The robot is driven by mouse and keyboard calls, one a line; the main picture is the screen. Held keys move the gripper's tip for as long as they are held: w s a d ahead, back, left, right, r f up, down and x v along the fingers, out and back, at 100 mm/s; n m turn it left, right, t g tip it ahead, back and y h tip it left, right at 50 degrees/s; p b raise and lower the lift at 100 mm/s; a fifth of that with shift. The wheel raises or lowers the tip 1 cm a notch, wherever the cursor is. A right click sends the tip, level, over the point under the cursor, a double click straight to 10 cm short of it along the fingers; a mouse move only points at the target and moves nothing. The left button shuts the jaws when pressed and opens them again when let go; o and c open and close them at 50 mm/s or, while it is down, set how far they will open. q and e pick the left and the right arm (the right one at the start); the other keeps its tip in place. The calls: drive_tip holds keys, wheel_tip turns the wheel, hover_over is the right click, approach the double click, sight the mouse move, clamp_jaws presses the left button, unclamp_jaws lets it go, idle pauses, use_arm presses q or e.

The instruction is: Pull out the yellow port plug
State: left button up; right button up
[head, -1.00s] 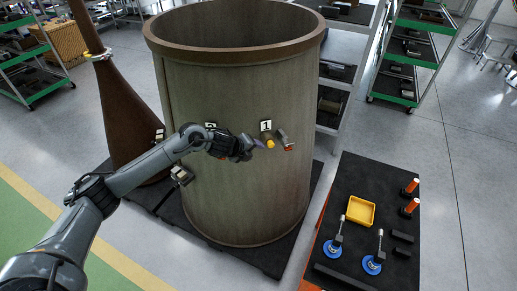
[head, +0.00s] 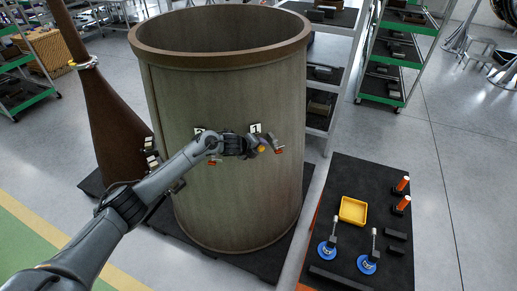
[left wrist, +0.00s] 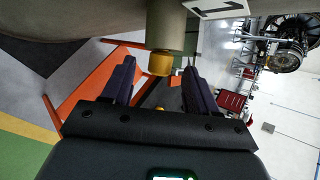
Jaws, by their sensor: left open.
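The yellow port plug (head: 262,149) sits in a short port on the side of the large grey-brown cylinder (head: 230,90), just below the label marked 1 (head: 256,128). In the left wrist view the yellow plug (left wrist: 160,65) shows at the end of its round port stub (left wrist: 166,25). My left gripper (head: 255,145) is open, and its two dark fingers (left wrist: 160,72) stand on either side of the plug, with gaps visible. The fingers are not shut on it. My right gripper is not in view.
A red-tipped fitting (head: 279,149) sticks out right of the plug. A black-topped cart (head: 340,270) at the right holds a yellow tray (head: 353,210), blue-based tools and orange-handled pieces. A brown cone (head: 110,120) stands left of the cylinder. Grey floor is open at the far right.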

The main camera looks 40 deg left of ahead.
use_arm(q)
drive_tip(key=shift+w+f, duration=0.3)
drive_tip(key=shift+c, duration=0.4)
clamp_jaws()
drive_tip(key=shift+s+d, duration=0.1)
drive_tip(key=shift+d, duration=0.05)
drive_tip(key=s+d+p, duration=0.1)
drive_tip(key=d, duration=0.1)
drive_tip(key=s+d+p, duration=0.1)
drive_tip(key=d+p, duration=0.1)
drive_tip(key=shift+s+d, duration=0.1)
drive_tip(key=shift+s, duration=0.05)
